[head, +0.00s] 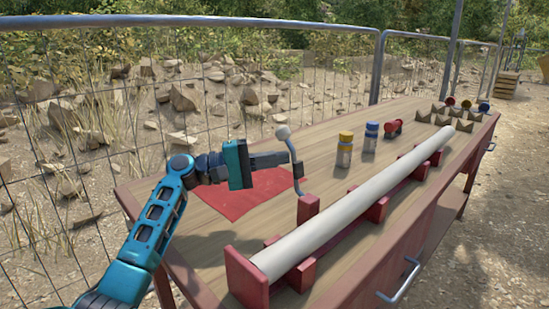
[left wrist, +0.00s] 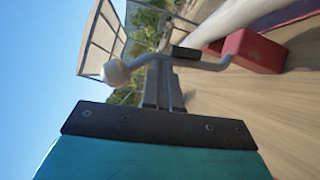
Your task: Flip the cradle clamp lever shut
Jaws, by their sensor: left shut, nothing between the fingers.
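The clamp lever (head: 296,160) is a bent grey rod with a pale round knob (head: 283,132) on top. It stands upright from a red block (head: 308,207) beside the red cradle (head: 246,280), which bears a long white tube (head: 350,205). My left gripper (head: 287,158) is shut and empty, its fingertips at the rod below the knob. The left wrist view shows the rod (left wrist: 205,64) crossing by the fingertips (left wrist: 165,82), with the knob (left wrist: 117,72) and red block (left wrist: 252,50) at either end. I cannot tell if they touch. My right gripper is not in view.
A red mat (head: 245,193) lies on the wooden table under my left gripper. A yellow-capped jar (head: 344,152), a blue-capped jar (head: 370,138) and a red item (head: 393,128) stand behind the tube. A mesh fence (head: 180,80) runs along the far side.

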